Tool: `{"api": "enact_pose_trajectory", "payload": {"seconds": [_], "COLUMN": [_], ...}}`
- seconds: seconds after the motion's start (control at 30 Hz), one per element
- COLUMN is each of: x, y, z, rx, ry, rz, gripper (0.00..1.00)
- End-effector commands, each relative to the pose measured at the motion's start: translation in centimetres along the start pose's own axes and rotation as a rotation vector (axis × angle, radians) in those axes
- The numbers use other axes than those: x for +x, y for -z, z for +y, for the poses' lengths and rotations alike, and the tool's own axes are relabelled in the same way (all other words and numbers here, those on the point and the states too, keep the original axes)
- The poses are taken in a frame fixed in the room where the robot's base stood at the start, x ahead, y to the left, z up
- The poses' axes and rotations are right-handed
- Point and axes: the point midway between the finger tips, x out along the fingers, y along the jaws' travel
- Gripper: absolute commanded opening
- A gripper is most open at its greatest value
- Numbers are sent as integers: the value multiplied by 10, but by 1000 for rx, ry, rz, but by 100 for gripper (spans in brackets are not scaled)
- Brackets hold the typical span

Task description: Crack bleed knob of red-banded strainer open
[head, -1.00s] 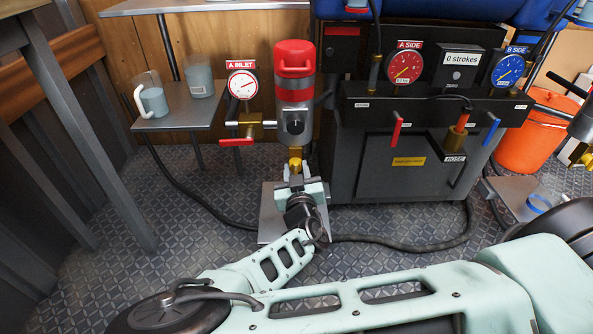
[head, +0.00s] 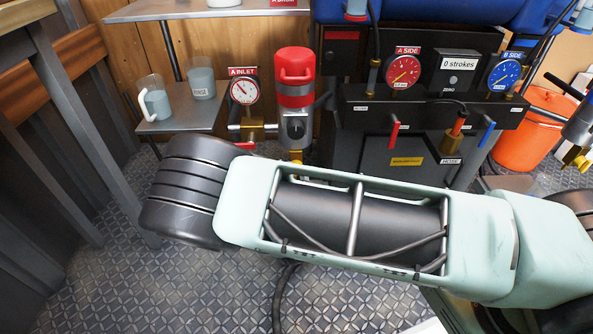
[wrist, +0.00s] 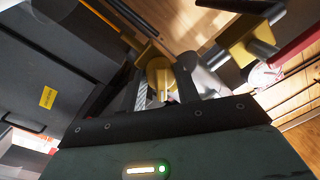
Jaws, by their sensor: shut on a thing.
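The strainer (head: 295,95) stands upright against the machine, with a red cap and red band over a grey body. Its brass bleed knob (wrist: 159,72) is at the bottom; in the head view only a little brass (head: 296,157) shows above my arm. In the wrist view my gripper (wrist: 164,84) has its dark fingers on either side of the round brass knob, shut on it. In the head view my gripper is hidden behind my arm. How far the knob is turned cannot be told.
A brass valve with a red lever (head: 245,146) sits left of the strainer, under the A INLET gauge (head: 244,88). A small shelf (head: 180,118) holds two cups at left. An orange bucket (head: 540,130) stands at right. A hose (head: 278,295) crosses the patterned floor.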

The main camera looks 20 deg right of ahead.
Motion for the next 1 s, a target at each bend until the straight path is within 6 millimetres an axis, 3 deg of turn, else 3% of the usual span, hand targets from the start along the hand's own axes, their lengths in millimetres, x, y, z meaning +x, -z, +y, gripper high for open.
{"api": "enact_pose_trajectory", "payload": {"seconds": [0.4,0.93,0.97,1.0], "x": [0,0,0,0], "y": [0,-1,-1,-1], "z": [-1,0,0,0], "rx": [173,192,192,191], "ry": [-1,-1,-1,-1], "rz": [9,9,9,9], "gripper": [9,9,40,51]}}
